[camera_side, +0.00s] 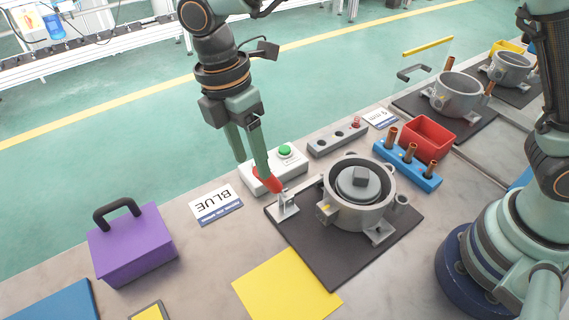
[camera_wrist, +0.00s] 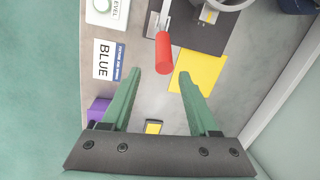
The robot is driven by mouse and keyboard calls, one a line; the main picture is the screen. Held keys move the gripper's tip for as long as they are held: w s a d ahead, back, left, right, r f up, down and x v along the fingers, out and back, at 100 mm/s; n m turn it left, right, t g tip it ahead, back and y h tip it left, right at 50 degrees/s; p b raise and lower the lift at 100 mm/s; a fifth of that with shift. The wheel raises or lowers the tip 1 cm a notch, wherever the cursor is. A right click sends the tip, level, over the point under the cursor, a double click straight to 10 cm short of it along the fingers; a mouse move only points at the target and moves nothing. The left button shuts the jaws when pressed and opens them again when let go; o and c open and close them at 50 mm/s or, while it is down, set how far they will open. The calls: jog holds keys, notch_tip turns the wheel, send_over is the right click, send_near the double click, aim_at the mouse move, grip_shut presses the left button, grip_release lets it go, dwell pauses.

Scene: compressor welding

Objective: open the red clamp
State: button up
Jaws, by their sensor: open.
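The red clamp handle (camera_side: 268,181) tilts up from its silver bracket (camera_side: 284,208) at the left corner of the dark plate, beside the grey compressor housing (camera_side: 357,194). My gripper (camera_side: 254,168) is open, fingers pointing down, at the handle's upper end. In the side view one finger overlaps the handle; whether they touch I cannot tell. In the wrist view the red handle (camera_wrist: 163,53) lies between and just beyond the tips of my gripper (camera_wrist: 159,73). The gap between the fingers is empty.
A white box with a green button (camera_side: 286,152) stands close behind the clamp. A BLUE card (camera_side: 216,204), a purple toolbox (camera_side: 132,246) and a yellow sheet (camera_side: 286,285) lie left and in front. A blue block with copper tubes (camera_side: 407,165) and a red bin (camera_side: 428,137) are to the right.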

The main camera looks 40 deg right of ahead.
jog(key=shift+w+a+r, duration=0.1)
jog(key=shift+r, duration=0.8)
jog(key=shift+w+a+r, duration=0.1)
jog(key=shift+r, duration=0.75)
jog(key=shift+d, duration=0.1)
jog(key=d+r+m+t+y, duration=0.1)
jog(key=d+r+m+t, duration=0.15)
jog(key=d+m, duration=0.4)
jog(key=d+r+m+t+y, duration=0.1)
jog(key=d+r+m, duration=0.3)
jog(key=d, duration=0.5)
jog(key=s+d+f+m+t, duration=0.1)
jog(key=s+d+m+t, duration=0.4)
jog(key=d+m, duration=0.55)
jog(key=n+g+h, duration=0.1)
jog(key=n+g, duration=0.7)
jog(key=n, duration=1.3)
send_near(268, 180)
jog(key=f, duration=0.7)
jog(key=d+f, duration=0.1)
jog(key=f, duration=0.3)
jog(key=shift+w+f, duration=0.2)
jog(key=shift+f, duration=0.1)
